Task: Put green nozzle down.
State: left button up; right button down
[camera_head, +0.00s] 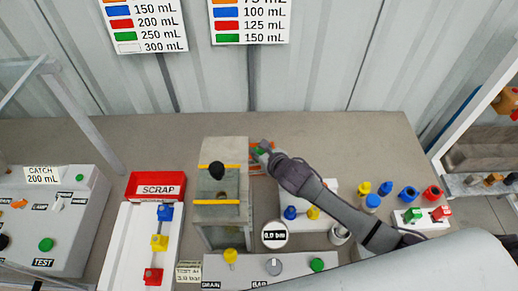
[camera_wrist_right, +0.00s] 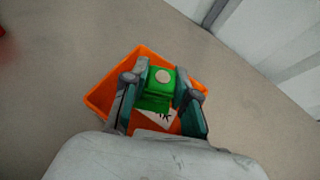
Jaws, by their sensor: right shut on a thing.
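The green nozzle (camera_wrist_right: 158,88) is between the two fingers of my right gripper (camera_wrist_right: 160,92) in the right wrist view, with a pale round spot on its top. The gripper is shut on it. Below it is an orange tray (camera_wrist_right: 103,97) with a white label, partly hidden by the fingers. Whether the nozzle touches the tray I cannot tell. In the head view my right gripper (camera_head: 265,148) is at the orange tray (camera_head: 256,168), just right of the grey stand. A bit of green shows there. My left gripper is not in view.
The grey stand (camera_head: 218,226) with yellow bars is close to the left of the gripper. A red SCRAP bin (camera_head: 155,186) lies further left. Blue and yellow nozzles (camera_head: 290,212) and a gauge (camera_head: 274,235) are in front. The back of the table is clear.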

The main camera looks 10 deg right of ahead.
jog(key=shift+f, duration=0.1)
jog(key=shift+f, duration=0.1)
jog(key=c, duration=0.9)
grip_release()
jog(key=shift+s, duration=0.1)
jog(key=b+v, duration=0.1)
jog(key=v, duration=1.1)
